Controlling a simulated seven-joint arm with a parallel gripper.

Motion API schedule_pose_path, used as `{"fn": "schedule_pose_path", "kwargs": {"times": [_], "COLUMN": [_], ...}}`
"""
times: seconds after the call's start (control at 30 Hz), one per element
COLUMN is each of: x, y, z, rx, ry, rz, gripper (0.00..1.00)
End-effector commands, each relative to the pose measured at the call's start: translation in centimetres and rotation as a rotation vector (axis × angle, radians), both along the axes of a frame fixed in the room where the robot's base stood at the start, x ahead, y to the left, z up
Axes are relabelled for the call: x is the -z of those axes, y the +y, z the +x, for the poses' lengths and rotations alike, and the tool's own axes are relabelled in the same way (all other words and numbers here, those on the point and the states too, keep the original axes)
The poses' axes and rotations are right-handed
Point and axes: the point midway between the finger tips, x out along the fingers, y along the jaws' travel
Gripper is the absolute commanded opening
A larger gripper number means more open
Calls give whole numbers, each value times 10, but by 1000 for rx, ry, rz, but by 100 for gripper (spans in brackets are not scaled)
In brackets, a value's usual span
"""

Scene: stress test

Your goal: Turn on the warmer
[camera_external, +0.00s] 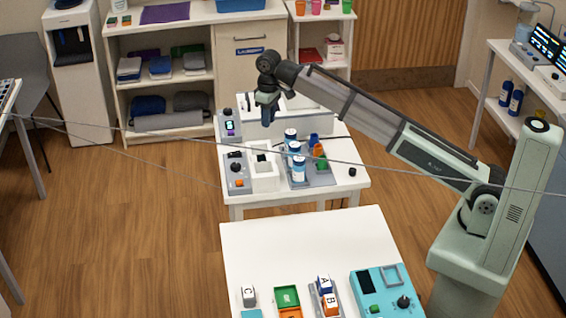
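My gripper (267,118) points down above the back part of the far white table. It is small and dark here, and I cannot tell whether its fingers are open or shut. I see nothing held in it. A white box-shaped unit with an open top (264,181), probably the warmer, stands at the table's front left, below my gripper. Beside it on the left is a grey control panel (238,183) with a dark knob and an orange button. My gripper is apart from both. No lit indicator can be made out on the panel.
A grey device with a small screen (229,126) is behind the panel. A near white table (310,243) holds lettered blocks and a teal control box (382,291). Thin cables cross the view.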

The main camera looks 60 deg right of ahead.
Motion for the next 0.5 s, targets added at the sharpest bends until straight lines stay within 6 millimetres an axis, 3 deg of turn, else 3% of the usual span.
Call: {"fn": "schedule_pose_path", "kwargs": {"times": [0.03, 0.2, 0.5], "x": [-4, -11, -16], "y": [7, 23, 34], "z": [22, 58, 79], "rx": [-43, -223, -525], "ry": [-17, -90, -208], "rz": [15, 57, 74], "gripper": [17, 1, 0]}}
